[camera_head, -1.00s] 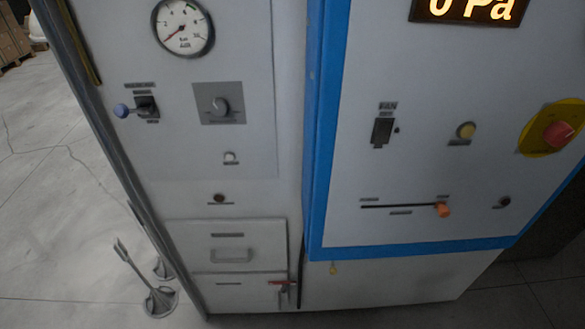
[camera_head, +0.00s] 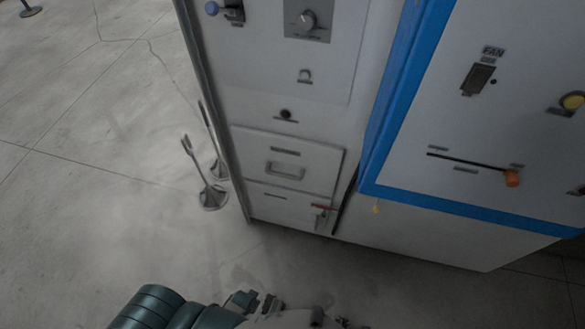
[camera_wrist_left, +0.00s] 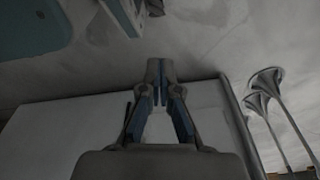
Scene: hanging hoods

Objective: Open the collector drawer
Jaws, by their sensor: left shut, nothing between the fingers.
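The cabinet (camera_head: 300,90) has two closed drawer fronts low on its left part. The upper drawer (camera_head: 250,145) has a recessed-looking bar handle (camera_head: 286,170) and a label too small to read. My left arm shows at the bottom edge of the head view, below and apart from the drawers. My left gripper (camera_wrist_left: 160,92) is shut and empty in the left wrist view, with the cabinet's pale surface behind it. My right gripper is not in view.
Metal stands (camera_head: 212,196) with flared bases are on the floor just left of the cabinet; they also show in the left wrist view (camera_wrist_left: 262,100).

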